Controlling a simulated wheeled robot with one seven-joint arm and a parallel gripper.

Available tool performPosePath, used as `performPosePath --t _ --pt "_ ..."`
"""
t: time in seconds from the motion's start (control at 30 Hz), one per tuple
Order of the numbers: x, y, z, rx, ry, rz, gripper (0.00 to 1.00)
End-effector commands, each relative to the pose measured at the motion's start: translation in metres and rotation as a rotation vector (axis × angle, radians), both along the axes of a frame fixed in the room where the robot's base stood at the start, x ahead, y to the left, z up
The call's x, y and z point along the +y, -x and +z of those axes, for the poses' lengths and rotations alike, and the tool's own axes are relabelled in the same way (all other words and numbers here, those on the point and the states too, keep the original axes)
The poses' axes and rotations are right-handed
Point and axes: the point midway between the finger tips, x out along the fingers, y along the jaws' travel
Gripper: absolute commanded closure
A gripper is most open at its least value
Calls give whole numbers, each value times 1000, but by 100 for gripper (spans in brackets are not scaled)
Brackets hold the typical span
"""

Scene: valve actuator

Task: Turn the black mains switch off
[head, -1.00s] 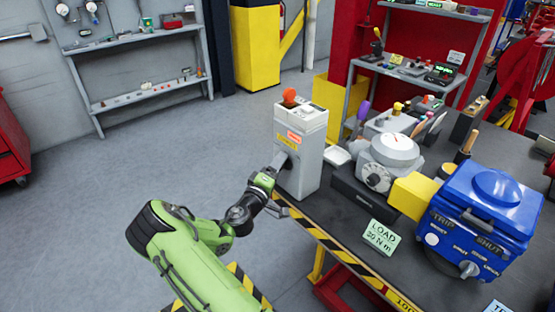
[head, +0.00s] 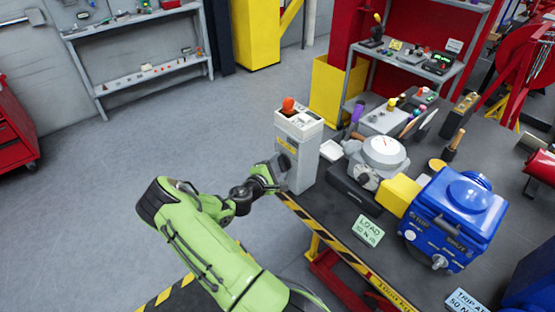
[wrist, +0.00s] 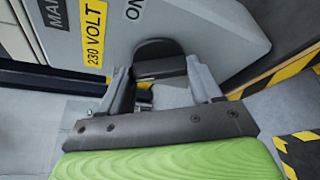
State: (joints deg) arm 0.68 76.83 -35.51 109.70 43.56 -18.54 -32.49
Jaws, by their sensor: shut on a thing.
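The grey mains box (head: 297,160) stands upright at the table's left corner in the head view, with an orange-red knob (head: 288,104) on top. The black mains switch (wrist: 158,57) sticks out of its face in the wrist view, beside the letters "ON" and a yellow "230 VOLT" label (wrist: 92,32). My gripper (wrist: 162,75) is shut on the black switch, one finger on each side of it. In the head view my gripper (head: 272,172) is against the box's front face and largely covers the switch.
A grey gauge unit (head: 383,155), a yellow block (head: 400,191) and a blue box (head: 455,220) stand on the dark table right of the mains box. A "LOAD" card (head: 368,230) is near the striped table edge (head: 335,245). The floor at left is clear.

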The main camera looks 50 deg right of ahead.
Motion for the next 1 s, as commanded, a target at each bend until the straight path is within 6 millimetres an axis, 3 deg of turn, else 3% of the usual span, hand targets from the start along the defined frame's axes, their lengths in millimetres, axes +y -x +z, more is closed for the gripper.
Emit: performPosePath --t 0.4,0.93,0.97,1.0 --pt "1 -1 0 168 -41 2 67" --pt "0 0 -1 188 -45 0 67" --pt "0 0 -1 188 -45 0 32" --pt "0 0 -1 188 -45 0 26"
